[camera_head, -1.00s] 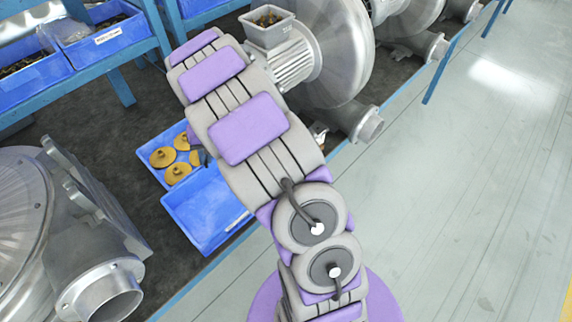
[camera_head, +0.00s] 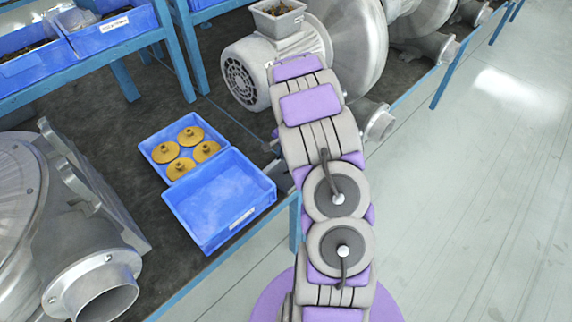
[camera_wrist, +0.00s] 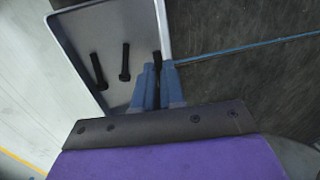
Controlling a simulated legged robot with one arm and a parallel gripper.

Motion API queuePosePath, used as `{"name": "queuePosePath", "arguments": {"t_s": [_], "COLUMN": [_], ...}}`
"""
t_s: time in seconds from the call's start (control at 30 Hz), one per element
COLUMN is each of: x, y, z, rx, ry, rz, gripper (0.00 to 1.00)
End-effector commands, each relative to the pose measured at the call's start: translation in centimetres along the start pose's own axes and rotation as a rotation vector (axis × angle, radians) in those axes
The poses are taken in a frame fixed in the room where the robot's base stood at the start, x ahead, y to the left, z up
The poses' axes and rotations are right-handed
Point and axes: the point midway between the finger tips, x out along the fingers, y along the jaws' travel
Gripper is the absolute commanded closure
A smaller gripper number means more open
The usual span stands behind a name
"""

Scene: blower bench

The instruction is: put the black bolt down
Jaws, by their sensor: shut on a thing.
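My gripper (camera_wrist: 158,75) is shut on a black bolt (camera_wrist: 157,57), whose dark end shows between the blue-grey fingertips. In the wrist view it is at the right wall of a grey tray (camera_wrist: 118,18). I cannot tell whether the held bolt touches the tray. Two other black bolts lie apart in the tray: one at the left (camera_wrist: 99,71) and one nearer the middle (camera_wrist: 125,62). In the head view my arm hides the gripper, the held bolt and most or all of the tray.
A blue bin (camera_head: 150,150) holds several brass-coloured discs; an empty blue bin (camera_head: 220,195) adjoins it. A blower (camera_head: 345,45) with motor stands behind my arm, another (camera_head: 85,270) at the left. A blue rack (camera_head: 175,50) stands at the back left. Dark bench top is bare beyond the bins.

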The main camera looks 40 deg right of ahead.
Motion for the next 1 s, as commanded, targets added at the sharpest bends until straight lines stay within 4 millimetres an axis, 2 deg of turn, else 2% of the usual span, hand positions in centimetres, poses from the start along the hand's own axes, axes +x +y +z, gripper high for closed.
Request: {"name": "queuePosePath", "arguments": {"t_s": [0.03,0.3,0.43,0.73,0.9,0.93,1.0], "x": [1.1,4.1,5.9,5.8,6.3,6.3,6.4], "y": [0.3,1.3,1.8,1.5,1.7,1.8,1.8], "z": [0.1,-1.4,-1.5,-0.5,-0.7,-0.7,-0.9], "rx": [0.000,0.004,0.005,-0.002,0.000,0.001,0.001], "ry": [-0.003,-0.015,-0.020,-0.005,-0.010,-0.011,-0.013], "rz": [0.002,-0.005,-0.004,0.000,-0.002,-0.002,-0.002], "gripper": [1.00,1.00,1.00,1.00,1.00,0.90,0.83]}}
